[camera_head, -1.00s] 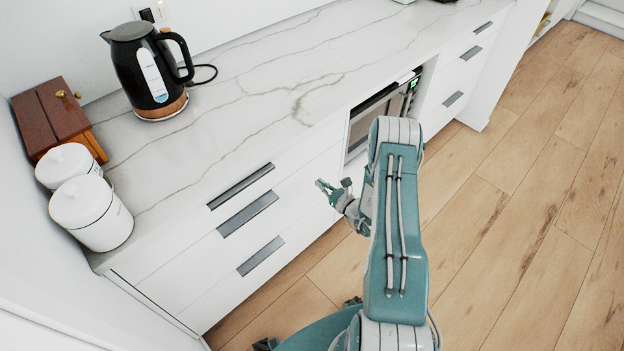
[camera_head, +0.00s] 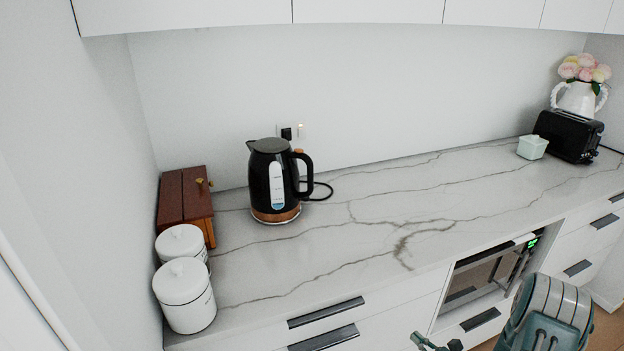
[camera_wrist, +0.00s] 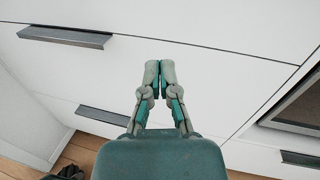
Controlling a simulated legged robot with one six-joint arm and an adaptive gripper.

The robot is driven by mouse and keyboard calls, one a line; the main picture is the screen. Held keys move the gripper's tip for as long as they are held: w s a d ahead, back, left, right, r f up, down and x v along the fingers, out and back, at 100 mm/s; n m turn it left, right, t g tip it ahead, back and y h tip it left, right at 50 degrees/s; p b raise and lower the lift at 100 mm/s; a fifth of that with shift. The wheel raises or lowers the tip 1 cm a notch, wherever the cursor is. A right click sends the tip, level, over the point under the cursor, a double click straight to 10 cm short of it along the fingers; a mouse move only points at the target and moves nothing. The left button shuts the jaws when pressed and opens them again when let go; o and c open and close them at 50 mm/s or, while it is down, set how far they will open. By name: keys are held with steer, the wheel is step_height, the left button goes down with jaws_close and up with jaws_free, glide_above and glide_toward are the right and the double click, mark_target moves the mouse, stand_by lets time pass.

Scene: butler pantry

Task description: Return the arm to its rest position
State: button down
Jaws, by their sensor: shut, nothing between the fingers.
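My gripper (camera_wrist: 160,75) is shut and empty in the wrist view, its two fingertips together in front of white drawer fronts. In the head view, part of my gripper (camera_head: 430,343) shows at the bottom edge, in front of the cabinet and below the counter top. My teal arm is folded at the lower right of the head view; most of it is cut off by the frame.
The marble counter (camera_head: 360,255) holds a black kettle (camera_head: 268,185), white canisters (camera_head: 185,295), a wooden box (camera_head: 184,200), a toaster (camera_head: 570,135) and a small pale container (camera_head: 532,147). Drawer handles (camera_wrist: 102,115) stick out near my gripper. A built-in microwave (camera_head: 485,275) is beside my arm.

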steer(key=s+a+r+n+g+y, duration=0.25)
steer(key=a+r+n+g, duration=0.35)
steer(key=a+r+n, duration=0.3)
steer(key=s+a+r+n+g+y, duration=0.1)
steer(key=s+a+r+n+g, duration=0.2)
steer(key=a+r+n+g, duration=0.6)
steer(key=s+d+r+n+t+h, duration=0.3)
steer(key=s+r+n+t+h, duration=0.2)
steer(key=s+r+n+h, duration=0.5)
steer(key=shift+s+r+n+h, duration=0.3)
steer(key=shift+s+r+h, duration=1.25)
steer(key=shift+s+r, duration=1.85)
steer(key=shift+s+f, duration=0.3)
steer(key=shift+f, duration=0.05)
